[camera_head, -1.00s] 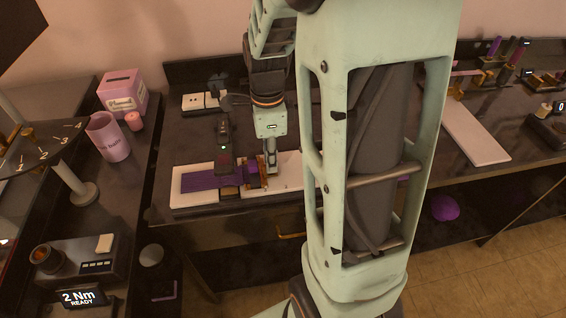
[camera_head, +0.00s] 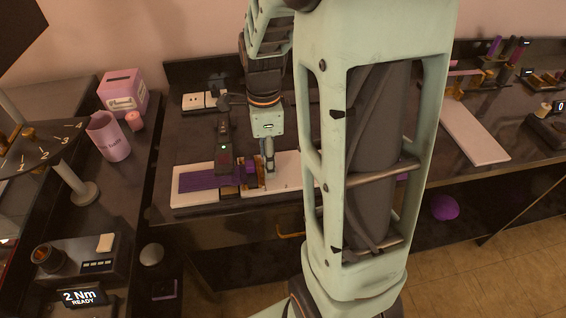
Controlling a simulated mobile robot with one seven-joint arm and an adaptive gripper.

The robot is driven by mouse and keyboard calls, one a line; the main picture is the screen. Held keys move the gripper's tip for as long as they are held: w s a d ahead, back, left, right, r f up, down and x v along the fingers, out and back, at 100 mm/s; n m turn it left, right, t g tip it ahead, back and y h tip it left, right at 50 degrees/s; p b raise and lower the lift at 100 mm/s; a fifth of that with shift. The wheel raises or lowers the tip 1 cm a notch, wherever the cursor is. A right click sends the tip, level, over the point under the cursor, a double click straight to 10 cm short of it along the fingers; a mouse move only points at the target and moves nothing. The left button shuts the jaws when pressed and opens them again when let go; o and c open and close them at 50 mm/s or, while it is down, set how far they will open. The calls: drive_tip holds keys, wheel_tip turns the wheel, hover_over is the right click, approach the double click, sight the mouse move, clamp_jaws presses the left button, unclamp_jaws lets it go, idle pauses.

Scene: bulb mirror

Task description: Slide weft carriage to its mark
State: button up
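A white board (camera_head: 286,172) lies on the dark bench with a purple woven strip (camera_head: 205,182) on its left part. What looks like the weft carriage, a small brass and purple piece (camera_head: 249,178), sits at the strip's right end. My gripper (camera_head: 268,172) points down at the carriage's right side, very close to it. I cannot tell whether they touch. The fingers are small and seen edge-on, so their opening is unclear. Any mark on the board is too small to make out.
A white socket block (camera_head: 199,101) is farther back. My arm hides the board's right end.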

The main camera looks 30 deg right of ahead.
drive_tip(key=shift+r+p, duration=2.85)
drive_tip(key=shift+r, duration=0.65)
drive_tip(key=shift+f, duration=0.1)
